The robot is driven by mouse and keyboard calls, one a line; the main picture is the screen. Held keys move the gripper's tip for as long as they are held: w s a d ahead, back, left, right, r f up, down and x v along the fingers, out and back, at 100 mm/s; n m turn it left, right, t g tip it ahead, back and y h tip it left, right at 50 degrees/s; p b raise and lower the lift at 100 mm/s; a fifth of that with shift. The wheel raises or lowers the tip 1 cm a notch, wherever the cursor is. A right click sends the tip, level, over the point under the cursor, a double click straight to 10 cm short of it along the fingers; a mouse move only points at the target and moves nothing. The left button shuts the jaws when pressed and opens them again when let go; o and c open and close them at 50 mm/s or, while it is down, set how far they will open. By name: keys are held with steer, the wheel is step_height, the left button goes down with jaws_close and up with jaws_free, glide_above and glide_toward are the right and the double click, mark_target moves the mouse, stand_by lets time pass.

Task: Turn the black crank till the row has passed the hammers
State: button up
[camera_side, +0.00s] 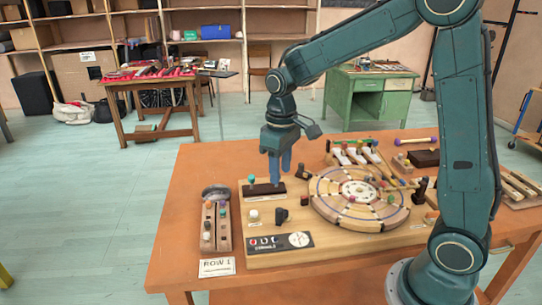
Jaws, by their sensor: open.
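A round wooden wheel (322,200) with coloured pegs lies flat on a wooden board (340,245). Behind it are the white-headed hammers (350,154) in a row. A dark upright handle (421,187) stands at the wheel's right edge, and a small black piece (281,215) stands at its left; I cannot tell which is the black crank. My gripper (280,173) points down, open and empty, over or just behind a dark block (263,191) with a teal knob (252,180). Whether its fingertips touch the block cannot be told.
A wooden tray (223,240) with a metal bowl and coloured pegs stands at left, behind a "ROW 1" card (217,267). A control panel (280,243) is on the board's front. A purple-and-yellow stick (417,141) lies at the back right. The orange table (195,170) is clear at back left.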

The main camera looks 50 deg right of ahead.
mark_target(280, 209)
steer(key=m, duration=0.9)
steer(key=shift+r+m, duration=0.2)
steer(key=shift+m, duration=0.1)
steer(key=shift+f, duration=0.1)
step_height(280, 209, down, 14)
steer(key=shift+r, duration=0.15)
stand_by(0.4)
jaws_close()
